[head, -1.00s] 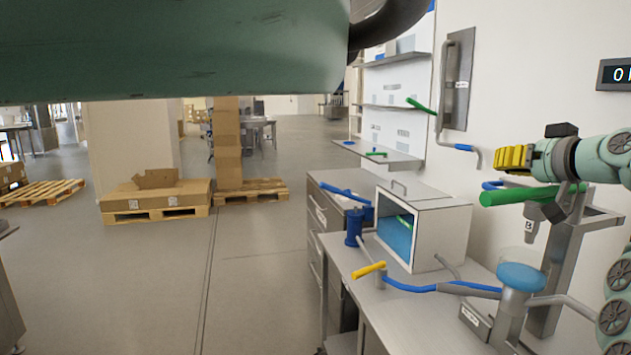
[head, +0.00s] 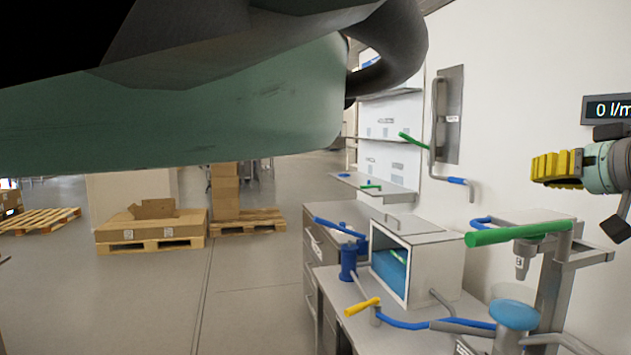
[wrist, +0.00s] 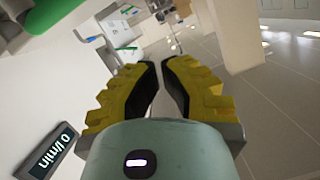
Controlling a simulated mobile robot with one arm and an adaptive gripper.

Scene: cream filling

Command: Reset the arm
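My gripper (head: 545,168) is raised at the right of the head view, in front of the wall and above the steel workbench. Its yellow stepped fingers point left. In the wrist view my gripper (wrist: 161,66) has black inner pads with a narrow gap between them, and the floor shows through it. Nothing is held. In the head view the fingers overlap, so the gap does not show there. Part of my arm is cut off by the right edge.
Below my gripper stand a green-handled dispenser (head: 518,234) and a blue-topped cup (head: 514,314). An open-fronted white box (head: 435,268) and a blue cylinder (head: 348,263) stand on the bench. A display (head: 607,109) hangs on the wall. Floor at left is clear up to pallets (head: 150,245).

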